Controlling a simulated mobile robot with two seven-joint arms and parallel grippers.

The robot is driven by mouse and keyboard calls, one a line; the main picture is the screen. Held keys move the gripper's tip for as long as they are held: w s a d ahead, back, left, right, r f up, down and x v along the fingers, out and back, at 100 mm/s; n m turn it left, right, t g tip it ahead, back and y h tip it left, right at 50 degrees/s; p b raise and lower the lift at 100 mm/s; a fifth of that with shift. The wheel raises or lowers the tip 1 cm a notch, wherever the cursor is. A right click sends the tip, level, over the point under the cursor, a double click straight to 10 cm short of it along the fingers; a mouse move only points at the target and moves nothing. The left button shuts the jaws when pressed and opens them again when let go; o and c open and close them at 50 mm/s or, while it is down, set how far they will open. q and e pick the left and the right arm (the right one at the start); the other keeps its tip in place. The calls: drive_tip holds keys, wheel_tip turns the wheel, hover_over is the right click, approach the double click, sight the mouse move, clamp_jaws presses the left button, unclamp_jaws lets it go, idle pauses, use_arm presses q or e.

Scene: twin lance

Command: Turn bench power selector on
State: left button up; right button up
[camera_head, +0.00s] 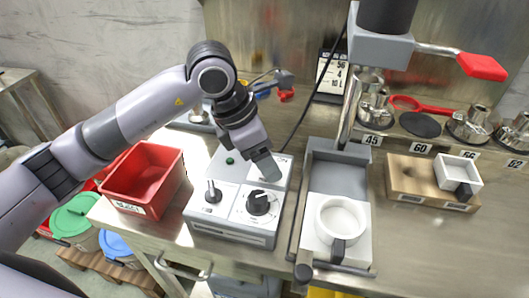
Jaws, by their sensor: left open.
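A pale grey control box (235,232) sits on the bench at centre. Its top carries a small upright selector lever (213,192) on a white plate at the left, and a larger black dial knob (259,203) on a white plate at the right. A green round button or lamp (230,161) is behind them. Which control is the power selector, and its setting, I cannot read. My left gripper (268,172) is open, pointing down just behind the dial knob and hiding part of the box's rear. It holds nothing visible. My right gripper is out of view.
A red bin (145,178) stands left of the box. Right of it is a grey tray (338,180) with a white round cup (341,222), beneath a press with a red lever handle (482,67). A wooden block (412,181) and metal dies (468,122) lie farther right.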

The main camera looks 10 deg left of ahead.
use_arm(q)
drive_tip(key=c, duration=1.1)
drive_tip(key=shift+o, duration=0.2)
